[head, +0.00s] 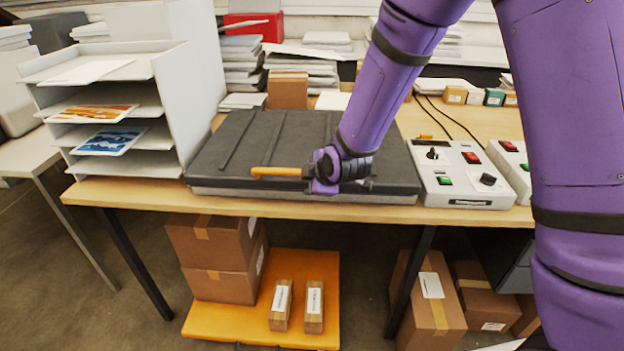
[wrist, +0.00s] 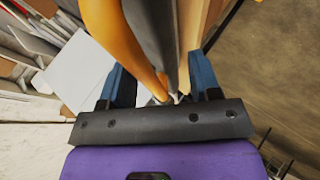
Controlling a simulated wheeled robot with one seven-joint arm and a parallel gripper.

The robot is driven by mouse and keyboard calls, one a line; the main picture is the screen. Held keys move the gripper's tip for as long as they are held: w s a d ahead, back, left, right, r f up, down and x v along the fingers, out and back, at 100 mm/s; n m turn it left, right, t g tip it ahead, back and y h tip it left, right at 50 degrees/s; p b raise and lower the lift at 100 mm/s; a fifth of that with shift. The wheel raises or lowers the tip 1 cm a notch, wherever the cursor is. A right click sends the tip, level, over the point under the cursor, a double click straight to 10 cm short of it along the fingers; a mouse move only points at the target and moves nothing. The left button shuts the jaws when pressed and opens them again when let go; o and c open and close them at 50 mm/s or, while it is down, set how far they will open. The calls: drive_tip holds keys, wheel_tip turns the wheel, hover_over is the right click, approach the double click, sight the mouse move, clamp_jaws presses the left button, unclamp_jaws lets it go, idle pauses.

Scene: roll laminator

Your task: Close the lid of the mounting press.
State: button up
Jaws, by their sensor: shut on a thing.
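The mounting press sits at the front of the wooden table. Its dark ribbed lid (head: 285,140) lies down flat over the light grey base (head: 240,192), with no clear gap seen along the front. An orange handle (head: 277,171) runs along the lid's front edge. My gripper (head: 325,172) is at the right part of this handle and hides that part. In the wrist view, the orange handle (wrist: 140,45) passes between the blue fingers of my gripper (wrist: 160,88), which is shut on it. The dark lid edge (wrist: 155,30) shows beside the handle.
A white tray rack (head: 180,90) stands close to the left of the press. A control box (head: 455,175) with buttons and knobs stands just right of it. Paper stacks (head: 300,75) and a small cardboard box (head: 288,90) are behind. Boxes (head: 215,255) lie under the table.

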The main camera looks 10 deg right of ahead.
drive_tip(key=v, duration=1)
